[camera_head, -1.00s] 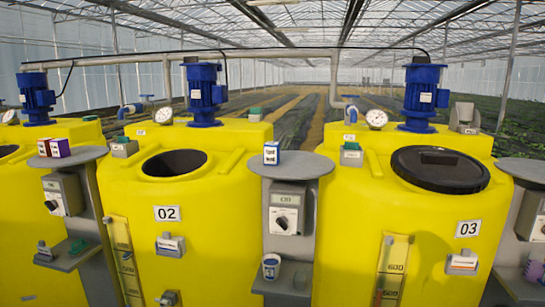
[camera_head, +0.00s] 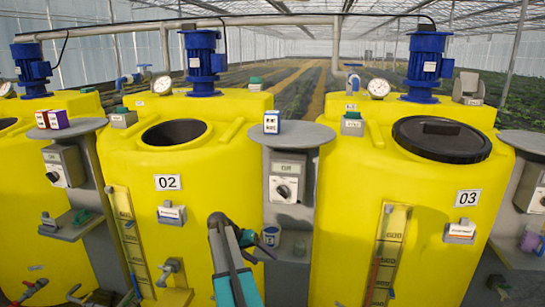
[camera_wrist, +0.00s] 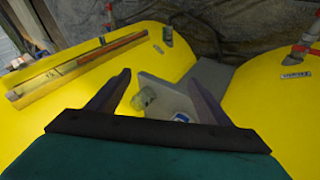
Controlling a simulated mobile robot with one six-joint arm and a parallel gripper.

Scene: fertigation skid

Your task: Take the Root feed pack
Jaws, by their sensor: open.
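Three small packs stand on grey ledges in the head view. A red pack (camera_head: 42,119) and a purple-and-white pack (camera_head: 58,119) stand side by side on the left ledge. A blue-and-white pack (camera_head: 272,122) stands alone on the ledge between tanks 02 and 03. Their print is too small to read, so I cannot tell which is Root feed. My gripper (camera_head: 232,230) is open and empty, in front of tank 02, below and left of the blue-and-white pack. Its open fingers (camera_wrist: 157,80) also show in the wrist view, with no pack between them.
Tank 02 (camera_head: 135,160) has an open round hole; tank 03 (camera_head: 345,190) has a black lid. A grey control box with a dial (camera_head: 287,180) hangs under the middle ledge (camera_head: 315,135). A cup (camera_head: 271,236) stands on a lower shelf close to my gripper.

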